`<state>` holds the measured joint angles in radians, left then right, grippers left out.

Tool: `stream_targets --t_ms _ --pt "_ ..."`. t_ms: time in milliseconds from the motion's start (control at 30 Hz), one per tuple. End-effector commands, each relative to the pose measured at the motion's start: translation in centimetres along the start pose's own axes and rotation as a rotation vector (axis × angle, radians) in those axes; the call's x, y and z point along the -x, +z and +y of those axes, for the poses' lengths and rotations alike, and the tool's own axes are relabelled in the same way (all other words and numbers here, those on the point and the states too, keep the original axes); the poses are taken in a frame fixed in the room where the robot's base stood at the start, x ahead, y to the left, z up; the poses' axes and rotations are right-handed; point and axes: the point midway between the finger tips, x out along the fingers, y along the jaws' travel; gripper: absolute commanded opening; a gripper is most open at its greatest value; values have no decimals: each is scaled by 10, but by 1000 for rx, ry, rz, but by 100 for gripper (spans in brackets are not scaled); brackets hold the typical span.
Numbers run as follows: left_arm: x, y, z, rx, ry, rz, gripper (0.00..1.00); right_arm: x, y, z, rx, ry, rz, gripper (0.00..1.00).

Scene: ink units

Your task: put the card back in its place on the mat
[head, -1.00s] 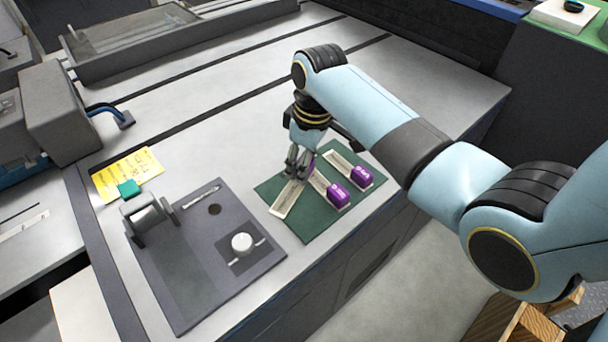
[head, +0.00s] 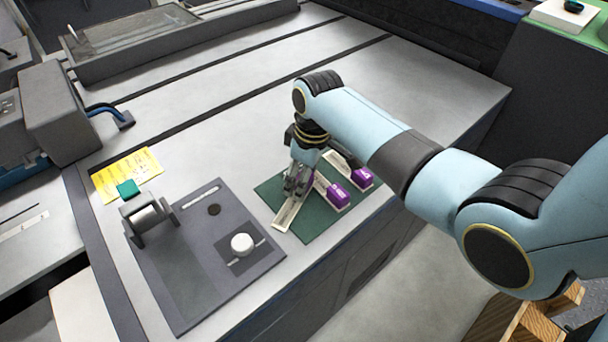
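The green mat (head: 325,222) lies near the table's front edge. A long pale strip (head: 288,215), which looks like the card, lies crooked over the mat's left part, its lower end near the front left edge. My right gripper (head: 295,190) points down over the strip's upper part and hides it. Its fingers look close together; their grip is too small to make out. Two more pale strips with purple blocks, one in the middle (head: 338,196) and one at the right (head: 362,177), lie side by side on the mat. My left gripper is out of view.
A dark grey board (head: 190,270) with a roller stand (head: 147,218) and a white knob (head: 241,244) lies left of the mat. A yellow sheet (head: 127,170) lies behind it. The grey table behind the mat is clear.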

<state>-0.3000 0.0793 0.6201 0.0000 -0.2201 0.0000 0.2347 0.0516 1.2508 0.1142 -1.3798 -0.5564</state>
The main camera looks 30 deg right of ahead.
Motion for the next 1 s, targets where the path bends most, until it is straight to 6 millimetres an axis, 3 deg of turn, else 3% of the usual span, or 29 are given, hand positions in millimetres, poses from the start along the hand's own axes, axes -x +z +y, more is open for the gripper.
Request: stream_targets --t_ms 267,700,1000 --pt "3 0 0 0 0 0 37 10 -1 0 0 1 1 65" --pt "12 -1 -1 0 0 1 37 101 -1 1 0 2 3 65" --pt "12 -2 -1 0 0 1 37 125 -1 0 0 0 0 65"
